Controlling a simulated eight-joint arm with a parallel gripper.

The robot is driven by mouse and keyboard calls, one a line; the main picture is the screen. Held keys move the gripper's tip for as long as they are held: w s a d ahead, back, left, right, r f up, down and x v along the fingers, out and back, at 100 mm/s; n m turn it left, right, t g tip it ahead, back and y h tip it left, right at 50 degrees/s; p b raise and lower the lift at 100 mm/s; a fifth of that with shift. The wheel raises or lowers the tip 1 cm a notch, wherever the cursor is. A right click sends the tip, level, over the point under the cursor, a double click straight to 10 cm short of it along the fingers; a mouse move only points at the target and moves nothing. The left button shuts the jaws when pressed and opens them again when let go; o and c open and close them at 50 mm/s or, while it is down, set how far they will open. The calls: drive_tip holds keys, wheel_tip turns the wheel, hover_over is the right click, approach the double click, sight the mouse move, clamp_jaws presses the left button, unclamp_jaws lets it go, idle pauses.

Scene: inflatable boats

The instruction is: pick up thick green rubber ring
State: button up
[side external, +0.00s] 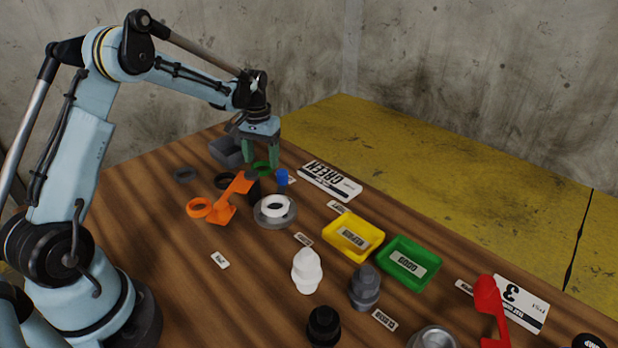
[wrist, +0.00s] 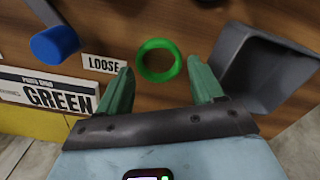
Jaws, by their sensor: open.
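The thick green rubber ring (wrist: 142,68) lies flat on the wooden table, next to the LOOSE label, in the wrist view. In the side external view the green ring (side external: 265,169) shows between my fingers near the far end of the table. My gripper (side external: 261,163) is open and points down over the ring. In the wrist view my two green fingers (wrist: 160,77) stand to the left and right of the ring, with a gap on both sides. Nothing is held. I cannot tell the exact height of the fingertips above the table.
A grey bin (wrist: 228,72) stands close beside my right finger in the wrist view. A blue cylinder (wrist: 55,44) and the GREEN sign (wrist: 40,93) lie to the left. An orange stand (side external: 232,196), a dark ring (side external: 185,175) and an orange ring (side external: 199,208) are nearby.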

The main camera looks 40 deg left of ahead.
drive_tip(key=shift+f, duration=0.6)
drive_tip(key=c, duration=0.8)
